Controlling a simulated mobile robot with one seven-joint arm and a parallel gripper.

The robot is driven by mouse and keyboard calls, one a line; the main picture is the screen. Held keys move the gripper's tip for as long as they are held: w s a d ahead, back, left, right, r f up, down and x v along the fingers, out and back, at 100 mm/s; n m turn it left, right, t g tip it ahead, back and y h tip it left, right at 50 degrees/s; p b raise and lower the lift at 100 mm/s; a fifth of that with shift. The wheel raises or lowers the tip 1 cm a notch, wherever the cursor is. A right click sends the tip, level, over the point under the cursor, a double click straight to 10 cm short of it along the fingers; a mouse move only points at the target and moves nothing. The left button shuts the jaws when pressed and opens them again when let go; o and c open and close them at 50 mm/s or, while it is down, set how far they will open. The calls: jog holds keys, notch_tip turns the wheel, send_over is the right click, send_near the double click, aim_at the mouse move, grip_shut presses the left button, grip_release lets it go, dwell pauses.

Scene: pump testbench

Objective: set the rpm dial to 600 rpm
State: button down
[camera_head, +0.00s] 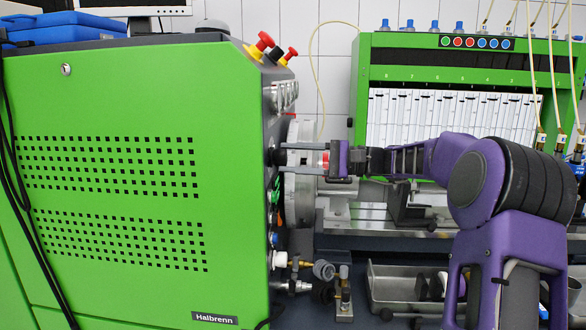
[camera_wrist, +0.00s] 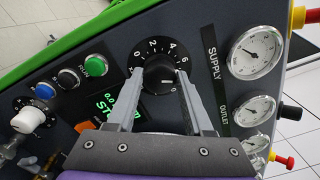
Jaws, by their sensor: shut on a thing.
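The rpm dial (camera_wrist: 160,73) is a round black knob on the dark panel, ringed by a white scale whose visible numbers include 0, 2, 4 and 6. A short white mark shows on its face, at the right of centre. My gripper (camera_wrist: 159,79) has one grey finger on each side of the knob and is shut on it. In the head view my gripper (camera_head: 290,158) reaches in from the right against the panel, which is seen edge-on, so the dial's scale is hidden there. A green-lit display (camera_wrist: 120,103) below the dial is partly covered by the left finger.
Pressure gauges (camera_wrist: 255,52) line the panel right of the dial. Green, black and blue buttons (camera_wrist: 70,77) and a white knob (camera_wrist: 28,120) are to the left. Red emergency-stop buttons (camera_head: 259,45) stick out from the green cabinet (camera_head: 110,100). Fittings (camera_head: 293,286) protrude below my gripper.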

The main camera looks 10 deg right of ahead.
jog(key=n+b, duration=0.3)
jog(key=n, duration=0.1)
jog(key=shift+f+n+b, duration=0.15)
jog(key=shift+n+b, duration=0.15)
jog(key=shift+n, duration=0.1)
dwell(0.4)
jog(key=shift+c, duration=1.4)
grip_release()
jog(key=p+v, duration=0.2)
jog(key=v, duration=1.5)
jog(key=shift+d, duration=0.3)
